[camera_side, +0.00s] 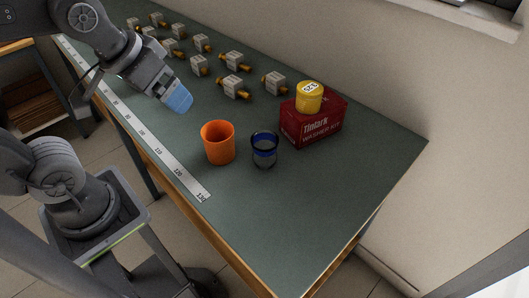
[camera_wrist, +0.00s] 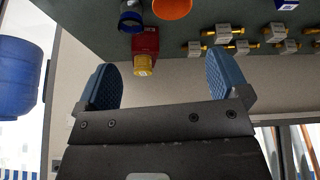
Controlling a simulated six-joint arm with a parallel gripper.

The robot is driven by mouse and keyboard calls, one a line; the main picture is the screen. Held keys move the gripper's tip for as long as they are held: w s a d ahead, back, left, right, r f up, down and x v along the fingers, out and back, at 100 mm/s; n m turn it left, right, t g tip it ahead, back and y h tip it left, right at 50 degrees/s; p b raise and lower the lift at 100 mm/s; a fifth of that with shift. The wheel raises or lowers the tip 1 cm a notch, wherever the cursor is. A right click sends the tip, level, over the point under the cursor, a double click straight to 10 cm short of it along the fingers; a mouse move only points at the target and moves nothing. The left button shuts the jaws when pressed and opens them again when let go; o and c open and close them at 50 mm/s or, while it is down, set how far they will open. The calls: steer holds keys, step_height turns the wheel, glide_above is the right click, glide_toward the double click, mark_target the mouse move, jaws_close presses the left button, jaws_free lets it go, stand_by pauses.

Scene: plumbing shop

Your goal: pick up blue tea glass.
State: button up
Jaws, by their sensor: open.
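The blue tea glass (camera_side: 264,149) stands upright on the green bench top, a clear glass with a dark blue rim band. It also shows in the wrist view (camera_wrist: 131,20) near the top edge, partly cut off. My gripper (camera_side: 177,100) is above the bench, to the left of and apart from the glass. In the wrist view my gripper (camera_wrist: 165,85) shows its two blue fingers spread wide with nothing between them. An orange cup (camera_side: 218,143) stands just left of the glass and shows in the wrist view (camera_wrist: 172,8).
A red box (camera_side: 312,127) with a yellow cylinder (camera_side: 309,97) on top stands right behind the glass. Several valves with brass ends (camera_side: 233,87) stand in rows along the back. A ruler strip (camera_side: 150,139) runs along the front edge. The bench's right end (camera_side: 330,215) is clear.

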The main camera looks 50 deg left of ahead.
steer(key=w+d+f+n+g, duration=0.1)
steer(key=w+d+n+g, duration=0.2)
steer(key=w+n, duration=0.6)
steer(key=n+g, duration=0.2)
steer(key=n, duration=0.6)
glide_toward(265, 150)
steer(key=w+a, duration=0.2)
steer(key=a, duration=0.1)
steer(key=f, duration=1.3)
steer(key=shift+w+d+f, duration=0.2)
steer(key=shift+d+f, duration=0.1)
steer(key=shift+f, duration=0.05)
steer(key=shift+r, duration=0.1)
steer(key=c, duration=1)
